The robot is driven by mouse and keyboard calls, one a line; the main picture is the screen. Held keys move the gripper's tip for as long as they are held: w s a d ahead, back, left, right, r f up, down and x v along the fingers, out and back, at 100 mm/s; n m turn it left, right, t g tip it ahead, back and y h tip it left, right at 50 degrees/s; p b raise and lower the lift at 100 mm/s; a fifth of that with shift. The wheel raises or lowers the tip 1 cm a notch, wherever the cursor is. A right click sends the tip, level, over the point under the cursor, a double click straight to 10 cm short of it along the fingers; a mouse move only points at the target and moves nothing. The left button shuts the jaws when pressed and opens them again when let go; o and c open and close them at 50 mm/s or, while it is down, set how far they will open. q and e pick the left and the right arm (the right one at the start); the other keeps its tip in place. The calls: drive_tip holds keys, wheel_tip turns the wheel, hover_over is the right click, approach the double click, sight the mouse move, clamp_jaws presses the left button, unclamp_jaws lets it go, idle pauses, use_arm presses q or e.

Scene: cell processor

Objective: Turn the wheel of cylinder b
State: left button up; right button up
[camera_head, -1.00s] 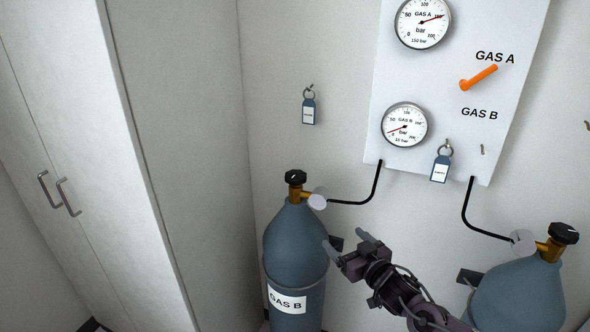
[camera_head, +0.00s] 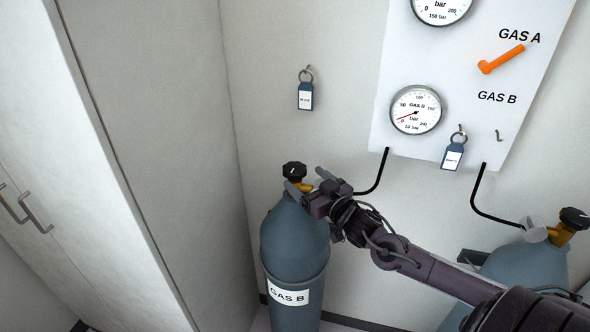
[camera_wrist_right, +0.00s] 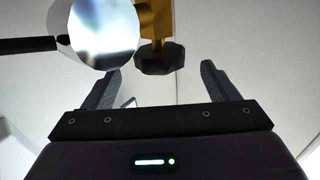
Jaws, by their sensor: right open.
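The gas B cylinder (camera_head: 293,245) stands upright against the wall, blue-grey with a white GAS B label (camera_head: 288,296). Its black wheel (camera_head: 293,170) tops a brass valve. My right gripper (camera_head: 306,180) is beside the valve, just right of and below the wheel, with its fingers open and pointing toward it. In the right wrist view the black wheel (camera_wrist_right: 160,60) lies ahead of the open fingers (camera_wrist_right: 160,85), roughly centred between them and apart from both. The brass valve (camera_wrist_right: 157,22) and a round, shiny regulator face (camera_wrist_right: 103,30) show above. My left gripper is not in view.
A second cylinder (camera_head: 524,275) with a black wheel (camera_head: 574,218) stands at the right, partly behind my arm. A white panel (camera_head: 465,90) with gauges and an orange lever (camera_head: 502,59) hangs above. Key tags (camera_head: 305,95) hang on hooks. A tall cabinet (camera_head: 120,130) stands at the left.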

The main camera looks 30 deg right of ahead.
sight(302, 177)
drive_tip(key=shift+w+a+f+p, duration=0.1)
drive_tip(key=shift+w+p, duration=0.1)
drive_tip(key=shift+w, duration=1.2)
drive_tip(key=shift+w+a+p, duration=0.1)
drive_tip(key=shift+w+p, duration=0.05)
drive_tip(key=shift+w, duration=1.2)
drive_tip(key=shift+c, duration=0.3)
drive_tip(key=c, duration=0.9)
